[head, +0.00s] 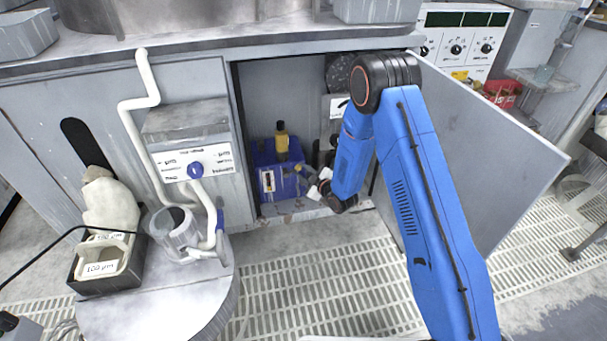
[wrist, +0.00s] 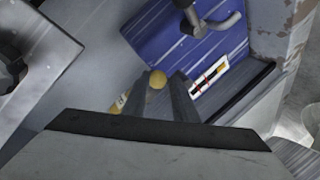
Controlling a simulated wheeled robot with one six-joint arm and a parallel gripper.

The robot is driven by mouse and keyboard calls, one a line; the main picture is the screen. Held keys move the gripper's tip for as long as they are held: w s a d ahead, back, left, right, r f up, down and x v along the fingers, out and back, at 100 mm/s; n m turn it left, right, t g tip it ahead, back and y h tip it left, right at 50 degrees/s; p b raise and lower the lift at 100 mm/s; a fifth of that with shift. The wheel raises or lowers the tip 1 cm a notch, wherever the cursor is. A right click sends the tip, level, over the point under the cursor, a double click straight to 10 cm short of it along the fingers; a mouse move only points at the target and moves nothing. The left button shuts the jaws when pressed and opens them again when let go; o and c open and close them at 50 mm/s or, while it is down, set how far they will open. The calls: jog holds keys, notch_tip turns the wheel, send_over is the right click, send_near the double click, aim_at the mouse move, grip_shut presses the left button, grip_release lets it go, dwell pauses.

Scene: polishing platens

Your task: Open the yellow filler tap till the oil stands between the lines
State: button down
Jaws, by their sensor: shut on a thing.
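A blue oil tank (head: 264,160) stands inside the open cabinet, with a yellow-and-black fitting (head: 282,140) on top. The tank also shows in the wrist view (wrist: 160,30). Its pale sight strip (wrist: 210,75) has red and dark marks; the oil level cannot be told for sure. The yellow tap (wrist: 157,79) shows as a round end between the fingers of my gripper (wrist: 157,88), which is shut on it. In the head view my gripper (head: 312,186) is at the tank's right side, and the tap is too small to make out clearly.
The cabinet door (head: 490,150) stands open at the right of my arm. A white drain pipe (head: 135,110) and a control box (head: 190,150) are left of the opening. A black bin (head: 110,275) and a round table (head: 160,315) stand front left. Grated floor (head: 310,265) lies in front.

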jog(key=shift+w+a+r, duration=0.2)
jog(key=shift+w+r, duration=0.05)
jog(key=shift+r, duration=0.25)
jog(key=c, duration=1.5)
grip_release()
jog(key=shift+o, duration=0.2)
jog(key=shift+f, duration=0.1)
jog(key=shift+s+f, duration=0.1)
jog(key=shift+s+d, duration=0.3)
jog(key=shift+s, duration=0.1)
jog(key=v, duration=1.6)
jog(key=shift+s+r, duration=0.2)
jog(key=shift+r, duration=0.05)
